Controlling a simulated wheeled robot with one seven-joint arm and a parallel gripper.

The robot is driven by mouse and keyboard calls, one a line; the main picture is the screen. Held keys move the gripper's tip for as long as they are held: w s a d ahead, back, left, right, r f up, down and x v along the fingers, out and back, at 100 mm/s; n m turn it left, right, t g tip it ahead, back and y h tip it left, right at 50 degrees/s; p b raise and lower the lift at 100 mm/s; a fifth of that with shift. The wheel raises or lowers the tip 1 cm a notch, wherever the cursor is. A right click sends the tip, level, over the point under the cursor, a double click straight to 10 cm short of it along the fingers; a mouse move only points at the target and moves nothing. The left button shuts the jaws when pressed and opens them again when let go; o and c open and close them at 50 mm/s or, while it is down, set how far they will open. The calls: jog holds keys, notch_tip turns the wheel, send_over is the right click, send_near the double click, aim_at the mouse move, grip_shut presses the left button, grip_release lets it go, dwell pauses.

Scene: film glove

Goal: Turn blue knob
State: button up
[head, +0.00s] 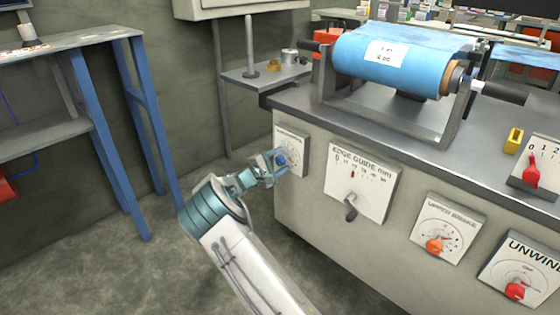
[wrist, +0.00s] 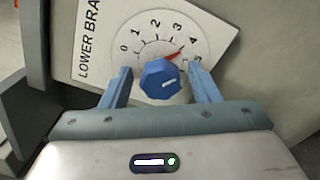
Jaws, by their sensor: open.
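The blue knob (wrist: 160,83) is a faceted knob with a white mark, on a white dial plate (wrist: 105,50) numbered from 0 upward and lettered "LOWER BRA...". A red pointer beside the knob points between 3 and the last numbers. In the head view the blue knob (head: 281,160) shows at the left end of the machine's front, partly behind my gripper (head: 277,162). In the wrist view my gripper (wrist: 160,85) is open, one blue finger on each side of the knob. Gaps show between fingers and knob; I cannot tell the depth between them.
To the right on the cabinet front are an edge guide panel (head: 362,182) with a grey lever, a dial with an orange knob (head: 434,246) and an unwind dial with a red knob (head: 515,291). A blue film roll (head: 390,65) lies on top.

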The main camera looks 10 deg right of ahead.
jog(key=p+v, duration=0.4)
jog(key=v, duration=0.9)
jog(key=shift+s+a, duration=0.25)
jog(key=shift+a, duration=0.05)
jog(key=s+d+r+m+g+y+p, duration=0.2)
jog(key=s+d+r+m+g+p, duration=0.1)
jog(key=s+d+r+p, duration=0.3)
jog(key=s+d+r+m+g+y+p, duration=0.1)
jog(key=s+d+r+m+g+p, duration=0.2)
jog(key=r, duration=0.5)
jog(key=s+d+r+m+g+y+p, duration=0.2)
jog(key=s+d+r+g+p, duration=0.1)
jog(key=s+d+r+p, duration=0.3)
jog(key=s+a+r+m+y+p, duration=0.1)
jog(key=s+r+y+p, duration=0.2)
jog(key=s+r+p, duration=0.3)
jog(key=s+a+r+m+y+p, duration=0.1)
jog(key=s+r+m+y+p, duration=0.1)
jog(key=s+r+p, duration=0.5)
jog(key=s+a+r+m+t+y+p, duration=0.1)
jog(key=s+r+y+p, duration=0.3)
jog(key=s+r, duration=0.8)
notch_tip(320, 180, up, 5)
jog(key=shift+s+a+f+m+y+p, duration=0.1)
jog(key=shift+s+a+m+y+p, duration=0.35)
jog(key=shift+p, duration=0.8)
jog(key=shift+w+d, duration=0.1)
jog(key=shift+w, duration=0.1)
jog(key=shift+c, duration=0.2)
